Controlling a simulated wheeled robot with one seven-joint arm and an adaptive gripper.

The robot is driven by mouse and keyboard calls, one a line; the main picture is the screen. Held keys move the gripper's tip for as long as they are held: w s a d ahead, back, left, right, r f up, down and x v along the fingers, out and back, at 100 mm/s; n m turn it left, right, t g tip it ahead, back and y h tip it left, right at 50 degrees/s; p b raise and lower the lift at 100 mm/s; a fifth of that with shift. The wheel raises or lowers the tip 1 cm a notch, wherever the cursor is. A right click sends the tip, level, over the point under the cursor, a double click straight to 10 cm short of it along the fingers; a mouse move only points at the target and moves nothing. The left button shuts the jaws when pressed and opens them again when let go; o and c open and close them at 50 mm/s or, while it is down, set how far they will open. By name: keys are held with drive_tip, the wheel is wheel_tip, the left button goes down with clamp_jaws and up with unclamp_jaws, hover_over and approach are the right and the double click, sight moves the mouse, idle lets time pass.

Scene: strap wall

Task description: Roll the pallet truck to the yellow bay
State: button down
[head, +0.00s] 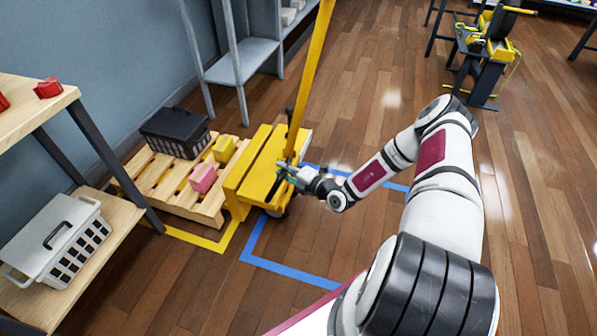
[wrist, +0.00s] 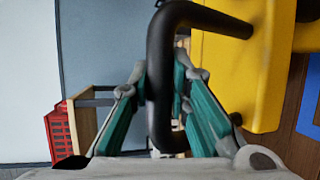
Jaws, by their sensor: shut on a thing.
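The yellow pallet truck (head: 255,178) stands mid-left in the head view, with its tall yellow bar (head: 316,60) rising from it. A wooden pallet (head: 180,202) lies against its left side; any forks under it are hidden. Yellow floor tape of the yellow bay (head: 214,247) shows along the pallet's near edge. The truck's body stands at the right end of that tape, partly over a blue-taped area (head: 291,268). My gripper (head: 285,174) is shut on the truck's black handle (wrist: 160,85), which passes between the teal fingers in the wrist view.
The pallet carries a black crate (head: 174,133), a yellow block (head: 224,148) and a pink block (head: 203,178). A wooden shelf unit (head: 95,225) stands close at left, and a grey rack (head: 240,62) behind. Open wooden floor lies to the right.

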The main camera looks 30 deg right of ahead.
drive_tip(key=shift+w+a+r, duration=0.1)
drive_tip(key=shift+w+a, duration=0.5)
drive_tip(key=c, duration=1.5)
unclamp_jaws()
drive_tip(key=shift+d, duration=0.1)
drive_tip(key=v, duration=1.2)
